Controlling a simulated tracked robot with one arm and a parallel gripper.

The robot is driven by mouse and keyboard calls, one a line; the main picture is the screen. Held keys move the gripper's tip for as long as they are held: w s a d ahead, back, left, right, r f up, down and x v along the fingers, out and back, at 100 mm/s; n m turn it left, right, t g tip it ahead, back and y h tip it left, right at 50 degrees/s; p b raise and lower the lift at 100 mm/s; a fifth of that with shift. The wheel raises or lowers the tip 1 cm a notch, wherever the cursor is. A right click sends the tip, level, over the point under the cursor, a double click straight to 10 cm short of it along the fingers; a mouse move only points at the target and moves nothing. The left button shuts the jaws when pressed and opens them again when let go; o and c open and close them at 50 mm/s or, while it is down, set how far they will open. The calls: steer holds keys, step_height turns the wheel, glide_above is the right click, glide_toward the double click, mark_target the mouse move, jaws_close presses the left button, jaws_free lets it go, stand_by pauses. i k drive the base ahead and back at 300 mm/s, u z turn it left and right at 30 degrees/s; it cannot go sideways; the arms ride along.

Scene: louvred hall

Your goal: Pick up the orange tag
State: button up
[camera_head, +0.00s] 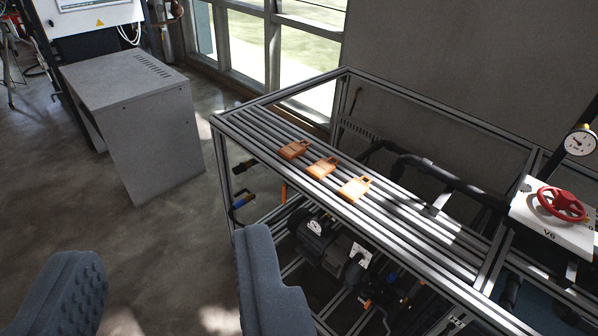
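Three orange tags lie in a row on the slatted top of a metal frame rack. The left tag (293,149) is the darkest, the middle tag (322,167) is lit brighter, and the right tag (355,188) is the brightest. Each has a loop-like handle at its upper right end. They lie apart from one another. My gripper (172,285) is in the lower left, its two dark grey fingers wide apart with nothing between them. The tags are up and to the right of the gripper.
The slatted rack (440,240) has pipes and a pump beneath it. A red valve wheel (562,204) and a pressure gauge (580,141) stand at the right. A grey cabinet (135,110) stands at the left. The floor between cabinet and rack is clear.

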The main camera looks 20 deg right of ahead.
mark_target(354, 189)
steer(key=u, duration=0.25)
steer(key=i, duration=1.2)
steer(key=z, duration=0.5)
steer(key=i, duration=0.6)
steer(key=z, duration=0.6)
